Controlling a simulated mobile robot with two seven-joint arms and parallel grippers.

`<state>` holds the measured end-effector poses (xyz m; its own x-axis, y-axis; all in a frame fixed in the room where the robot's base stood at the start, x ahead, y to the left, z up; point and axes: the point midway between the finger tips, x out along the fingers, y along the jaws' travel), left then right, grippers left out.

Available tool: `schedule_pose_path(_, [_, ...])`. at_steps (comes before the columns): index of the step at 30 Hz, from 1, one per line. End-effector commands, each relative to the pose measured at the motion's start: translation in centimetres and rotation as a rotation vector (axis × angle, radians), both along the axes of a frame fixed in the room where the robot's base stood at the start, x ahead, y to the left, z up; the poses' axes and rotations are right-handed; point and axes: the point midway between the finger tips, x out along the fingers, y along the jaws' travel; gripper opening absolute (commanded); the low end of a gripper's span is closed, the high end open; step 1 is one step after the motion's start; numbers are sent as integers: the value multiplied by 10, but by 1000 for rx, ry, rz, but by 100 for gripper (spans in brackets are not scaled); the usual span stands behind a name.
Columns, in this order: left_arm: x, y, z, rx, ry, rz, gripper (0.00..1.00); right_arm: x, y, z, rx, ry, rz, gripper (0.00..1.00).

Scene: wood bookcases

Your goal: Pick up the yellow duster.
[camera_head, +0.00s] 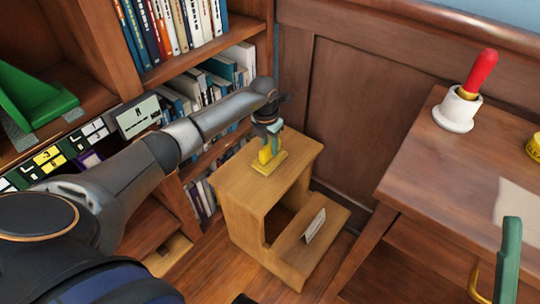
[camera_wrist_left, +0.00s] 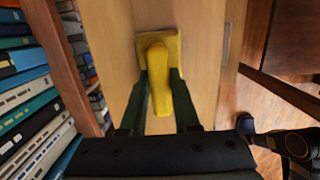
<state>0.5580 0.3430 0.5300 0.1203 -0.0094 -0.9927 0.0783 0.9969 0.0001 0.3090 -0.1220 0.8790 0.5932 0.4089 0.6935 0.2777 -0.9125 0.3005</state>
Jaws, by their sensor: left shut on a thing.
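The yellow duster (camera_head: 268,158) stands on the top step of a wooden step stool (camera_head: 228,182) beside the bookcase. It has a flat rectangular base and an upright yellow handle. My left gripper (camera_head: 268,133) reaches down over it from above. In the left wrist view the two green fingers (camera_wrist_left: 162,92) are shut on the handle of the duster (camera_wrist_left: 158,60), one on each side. The base appears to rest on the stool top; whether there is a gap under it I cannot tell.
Bookshelves with books (camera_head: 185,22) stand at the left and back. A green bookend (camera_head: 35,97) sits on a shelf. A wooden desk (camera_head: 420,165) at the right bears a white pot (camera_head: 457,110) with a red-handled thing. A card (camera_head: 315,226) stands on the lower step.

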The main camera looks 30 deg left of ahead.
Motion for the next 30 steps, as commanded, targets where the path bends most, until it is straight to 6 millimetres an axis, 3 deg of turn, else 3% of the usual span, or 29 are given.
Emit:
schedule_pose_path(17, [0, 0, 6, -1, -2, 0, 0, 0, 0, 2, 0, 1, 0, 50])
schedule_pose_path(23, [1, 1, 47, 2, -4, 0, 0, -1, 1, 25, -19, -14, -10, 50])
schedule_pose_path(30, [-33, -16, 86, 4, -2, -6, 0, -1, -3, 50, -39, -40, -46, 50])
